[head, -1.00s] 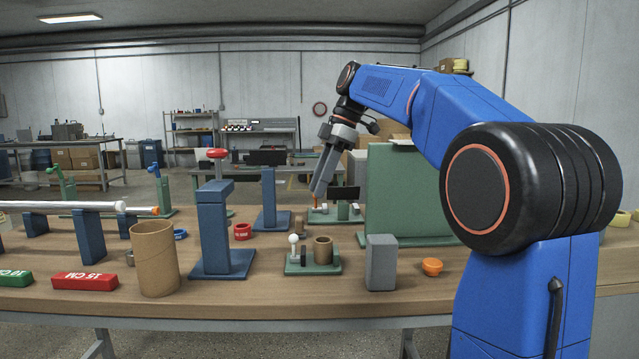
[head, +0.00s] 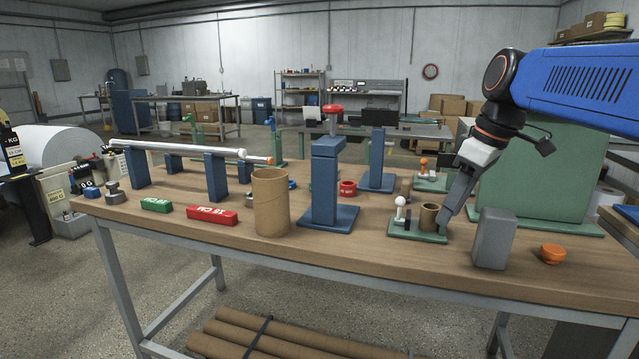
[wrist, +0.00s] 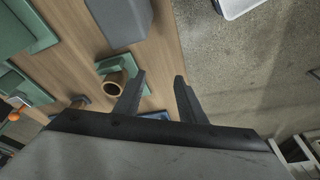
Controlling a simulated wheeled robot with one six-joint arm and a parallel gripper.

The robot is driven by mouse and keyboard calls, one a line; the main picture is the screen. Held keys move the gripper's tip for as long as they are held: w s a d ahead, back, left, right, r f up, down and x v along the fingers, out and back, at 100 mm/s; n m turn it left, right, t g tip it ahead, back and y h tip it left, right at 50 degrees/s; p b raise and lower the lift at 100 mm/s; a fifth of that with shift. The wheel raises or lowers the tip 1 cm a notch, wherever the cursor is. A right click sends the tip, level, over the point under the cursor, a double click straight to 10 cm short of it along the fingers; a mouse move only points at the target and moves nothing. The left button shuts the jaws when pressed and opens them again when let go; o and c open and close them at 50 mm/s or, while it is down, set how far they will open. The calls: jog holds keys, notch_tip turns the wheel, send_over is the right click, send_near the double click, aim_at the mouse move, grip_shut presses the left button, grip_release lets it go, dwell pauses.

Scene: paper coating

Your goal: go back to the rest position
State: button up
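My gripper (head: 446,222) hangs fingers-down over the right part of the wooden table (head: 330,238), at the right side of a brown cardboard ring (head: 429,216) on a green base (head: 410,231). In the wrist view my gripper (wrist: 160,82) shows two dark fingers spread apart with nothing between them. The ring also shows in the wrist view (wrist: 118,82), just left of the left finger. Beyond the fingers lie bare wood and the grey floor.
A grey block (head: 494,238) and an orange cup (head: 553,253) stand right of my gripper. A green panel (head: 540,180) rises behind. A blue stand (head: 326,180) with a red knob, a cardboard tube (head: 271,202) and a red 15 CM block (head: 212,214) stand to the left.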

jog(key=s+d+f+m+t+h, duration=0.2)
jog(key=s+f+m, duration=0.7)
jog(key=s+f, duration=1)
notch_tip(320, 180, down, 3)
jog(key=shift+s+d+t+h, duration=0.25)
jog(key=shift+t+h, duration=0.05)
dwell(0.6)
